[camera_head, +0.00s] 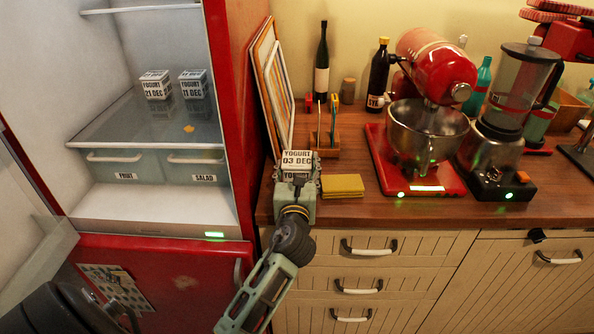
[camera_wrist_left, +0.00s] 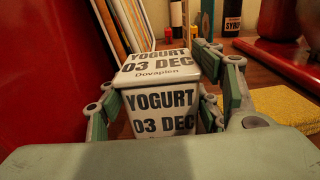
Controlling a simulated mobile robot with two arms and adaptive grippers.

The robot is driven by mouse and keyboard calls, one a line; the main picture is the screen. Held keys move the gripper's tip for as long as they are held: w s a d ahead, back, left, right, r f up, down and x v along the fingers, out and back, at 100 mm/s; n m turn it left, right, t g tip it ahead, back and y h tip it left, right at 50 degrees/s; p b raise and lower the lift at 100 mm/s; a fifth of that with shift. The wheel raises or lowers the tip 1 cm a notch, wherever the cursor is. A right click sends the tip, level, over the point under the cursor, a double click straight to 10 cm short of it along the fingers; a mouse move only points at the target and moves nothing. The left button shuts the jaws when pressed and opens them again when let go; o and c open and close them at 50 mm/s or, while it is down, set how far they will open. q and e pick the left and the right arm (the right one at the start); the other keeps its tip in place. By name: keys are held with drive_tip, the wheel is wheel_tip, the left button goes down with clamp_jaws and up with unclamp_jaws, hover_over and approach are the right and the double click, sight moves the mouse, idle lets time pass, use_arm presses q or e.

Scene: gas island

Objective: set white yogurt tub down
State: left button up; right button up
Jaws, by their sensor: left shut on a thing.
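The white yogurt tub (camera_head: 296,159), labelled "YOGURT 03 DEC", is at the left end of the wooden counter (camera_head: 350,208), near its front edge. My left gripper (camera_head: 295,180) is shut on this tub. In the left wrist view the tub (camera_wrist_left: 160,95) stands upright between the two green fingers of the gripper (camera_wrist_left: 165,110). Its underside is hidden, so I cannot tell whether it touches the counter. Two other yogurt tubs, "21 DEC" (camera_head: 156,86) and "11 DEC" (camera_head: 194,85), stand on the fridge's glass shelf (camera_head: 115,130). My right gripper is not in view.
A yellow sponge or cloth (camera_head: 342,185) lies right of the held tub. Behind are leaning boards (camera_head: 275,90), a small wooden holder (camera_head: 325,143) and bottles. A red mixer (camera_head: 432,70) stands farther right. The open red fridge (camera_head: 232,110) borders the counter on the left.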

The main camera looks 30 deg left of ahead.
use_arm(q)
drive_tip(key=shift+r, duration=0.1)
drive_tip(key=o, duration=1.3)
drive_tip(key=shift+c, duration=0.2)
drive_tip(key=b+v, duration=0.1)
drive_tip(key=v, duration=1.1)
